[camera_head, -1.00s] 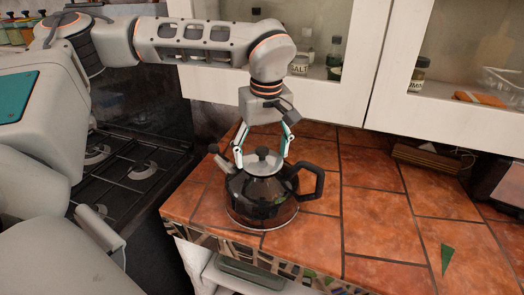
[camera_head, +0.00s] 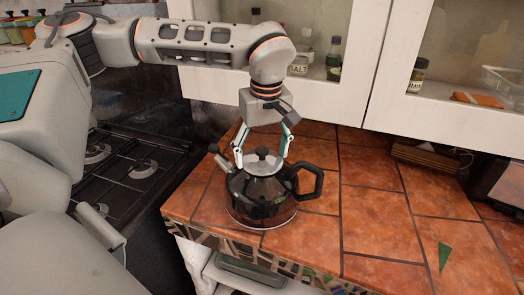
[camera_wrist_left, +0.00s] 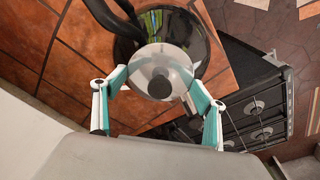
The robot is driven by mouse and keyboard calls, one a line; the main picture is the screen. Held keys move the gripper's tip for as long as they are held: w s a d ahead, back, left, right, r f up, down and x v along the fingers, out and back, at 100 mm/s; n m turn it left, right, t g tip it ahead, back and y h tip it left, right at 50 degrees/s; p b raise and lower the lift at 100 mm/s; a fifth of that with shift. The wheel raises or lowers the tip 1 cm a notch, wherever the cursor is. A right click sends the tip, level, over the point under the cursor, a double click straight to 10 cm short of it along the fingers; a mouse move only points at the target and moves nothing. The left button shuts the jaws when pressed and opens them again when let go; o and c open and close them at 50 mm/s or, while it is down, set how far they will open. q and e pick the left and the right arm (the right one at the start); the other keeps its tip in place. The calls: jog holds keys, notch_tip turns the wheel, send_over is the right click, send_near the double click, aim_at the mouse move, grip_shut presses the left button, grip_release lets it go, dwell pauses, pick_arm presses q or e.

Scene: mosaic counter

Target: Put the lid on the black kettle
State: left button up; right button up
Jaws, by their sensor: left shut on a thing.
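The black kettle (camera_head: 258,205) stands upright on the tiled counter, its handle to the right and its spout to the left. The pale metal lid (camera_head: 263,168), with a dark round knob, is at the kettle's top opening. It also shows in the left wrist view (camera_wrist_left: 152,66), over the kettle body (camera_wrist_left: 188,28). My left gripper (camera_head: 261,161) points down from above, shut on the lid with a finger on either side of it. I cannot tell whether the lid is fully seated or slightly above the rim. My right gripper is not in view.
A gas stove (camera_head: 125,170) lies left of the counter. White glass-door cabinets (camera_head: 370,60) hang behind the kettle. A dark box (camera_head: 500,182) stands at the right. The orange-tiled counter (camera_head: 385,220) right of the kettle is largely clear.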

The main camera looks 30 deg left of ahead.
pick_arm(q)
jog(key=shift+f, duration=0.4)
dwell(0.7)
jog(key=shift+p, duration=0.5)
dwell(0.4)
jog(key=o, duration=1.5)
jog(key=shift+f, duration=0.1)
jog(key=shift+c, duration=0.2)
notch_tip(320, 180, up, 3)
jog(key=p, duration=0.2)
jog(key=shift+f+p, duration=0.2)
jog(key=shift+p, duration=0.2)
jog(key=shift+r, duration=2.25)
jog(key=shift+s+f, duration=0.1)
